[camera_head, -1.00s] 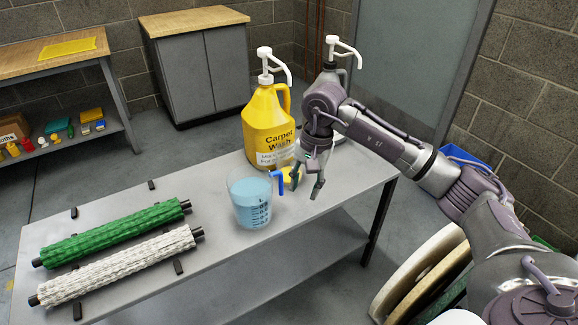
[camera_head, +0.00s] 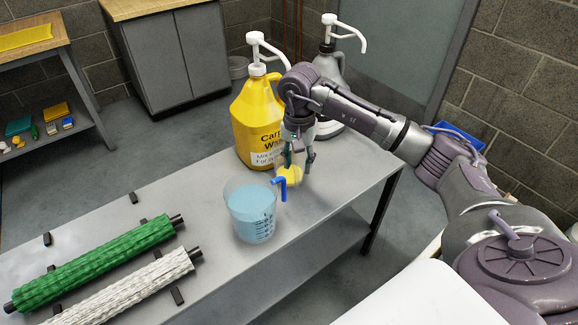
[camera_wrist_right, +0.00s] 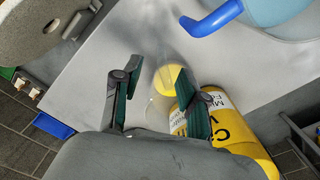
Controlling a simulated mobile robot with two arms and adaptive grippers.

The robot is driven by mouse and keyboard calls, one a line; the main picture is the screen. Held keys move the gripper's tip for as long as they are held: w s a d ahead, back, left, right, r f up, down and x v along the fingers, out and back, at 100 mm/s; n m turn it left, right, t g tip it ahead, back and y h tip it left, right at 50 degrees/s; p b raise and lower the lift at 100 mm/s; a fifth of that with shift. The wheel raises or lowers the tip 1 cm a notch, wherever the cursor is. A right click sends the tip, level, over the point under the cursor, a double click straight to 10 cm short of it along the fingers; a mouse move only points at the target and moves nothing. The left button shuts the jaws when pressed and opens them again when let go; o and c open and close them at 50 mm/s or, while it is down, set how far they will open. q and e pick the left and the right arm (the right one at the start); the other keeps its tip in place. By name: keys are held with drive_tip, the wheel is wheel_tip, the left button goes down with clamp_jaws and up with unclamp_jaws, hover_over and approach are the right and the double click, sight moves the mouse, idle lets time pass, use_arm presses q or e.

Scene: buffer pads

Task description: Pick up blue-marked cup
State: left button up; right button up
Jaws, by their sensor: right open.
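The blue-marked cup (camera_head: 252,213) is a clear measuring cup with a blue handle and light blue liquid, upright on the grey table. In the right wrist view part of the cup (camera_wrist_right: 272,8) shows at the top right, with its blue handle (camera_wrist_right: 212,20) pointing left. My right gripper (camera_head: 298,163) is open, its fingers pointing down, to the right of and behind that cup and apart from it. A clear cup with yellow contents (camera_head: 289,174) stands right by the fingers; its yellow contents (camera_wrist_right: 165,80) show between them in the right wrist view. My left gripper is not in view.
A yellow Carpet Wash jug (camera_head: 257,118) with a white pump stands close behind the gripper, with a grey pump jug (camera_head: 328,70) beside it. A green roller (camera_head: 95,262) and a white roller (camera_head: 130,288) lie at the table's left. The table (camera_head: 207,210) between is clear.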

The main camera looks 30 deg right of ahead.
sight(297, 170)
wheel_tip(297, 170, down, 4)
drive_tip(key=shift+w+r, duration=0.1)
drive_tip(key=shift+r, duration=0.05)
drive_tip(key=f, duration=0.4)
drive_tip(key=shift+s+a+f, duration=0.15)
drive_tip(key=shift+s+f, duration=0.05)
drive_tip(key=shift+f, duration=0.4)
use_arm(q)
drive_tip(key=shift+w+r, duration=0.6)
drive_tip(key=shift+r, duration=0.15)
use_arm(e)
clamp_jaws()
